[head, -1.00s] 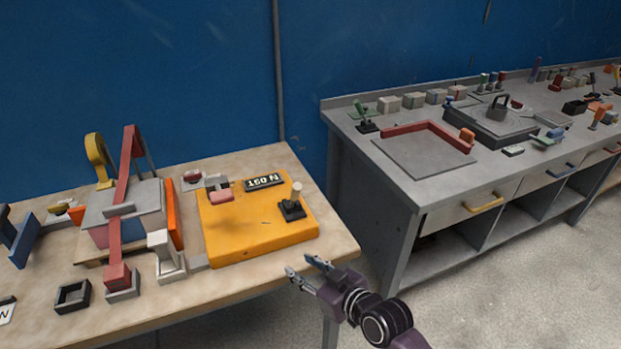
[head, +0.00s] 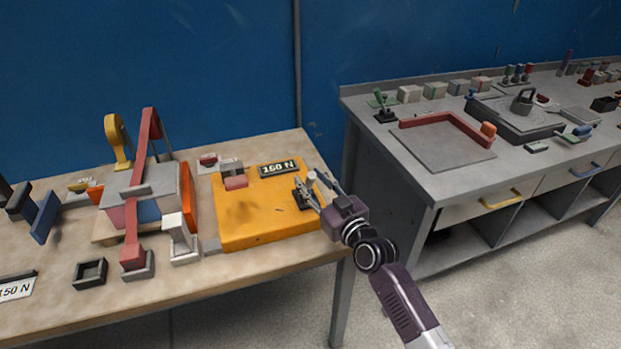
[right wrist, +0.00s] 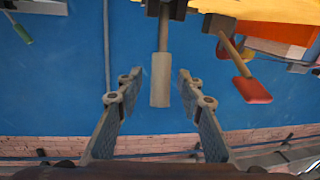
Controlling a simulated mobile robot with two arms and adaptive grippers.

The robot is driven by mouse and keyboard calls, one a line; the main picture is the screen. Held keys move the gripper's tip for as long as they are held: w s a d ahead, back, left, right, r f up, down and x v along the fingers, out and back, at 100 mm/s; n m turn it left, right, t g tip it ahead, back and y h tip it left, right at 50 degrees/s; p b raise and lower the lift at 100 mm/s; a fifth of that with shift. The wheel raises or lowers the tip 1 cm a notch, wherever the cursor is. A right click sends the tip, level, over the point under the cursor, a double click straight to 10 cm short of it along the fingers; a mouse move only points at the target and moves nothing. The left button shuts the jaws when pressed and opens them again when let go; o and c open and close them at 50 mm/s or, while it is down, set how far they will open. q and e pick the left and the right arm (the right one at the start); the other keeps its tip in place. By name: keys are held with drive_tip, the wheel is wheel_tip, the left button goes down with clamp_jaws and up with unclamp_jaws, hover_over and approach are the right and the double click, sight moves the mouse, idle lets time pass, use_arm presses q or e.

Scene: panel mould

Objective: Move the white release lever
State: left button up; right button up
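The white release lever (head: 312,177) is a pale stick on a dark base at the right side of the yellow panel (head: 240,222). In the right wrist view its pale handle (right wrist: 160,82) hangs between the fingertips. My right gripper (head: 313,190) is open, its fingers on either side of the lever. In the right wrist view (right wrist: 158,92) gaps show between the handle and both fingers. My left gripper is not in view.
A black display (head: 278,169) and a pink-topped part (head: 235,183) sit on the panel. A clamp with a red arm (head: 133,232) stands to its left, beside a white bracket (head: 180,232). A grey bench (head: 400,190) stands to the right.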

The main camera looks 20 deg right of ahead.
drive_tip(key=shift+w, duration=0.3)
drive_tip(key=shift+a, duration=0.1)
clamp_jaws()
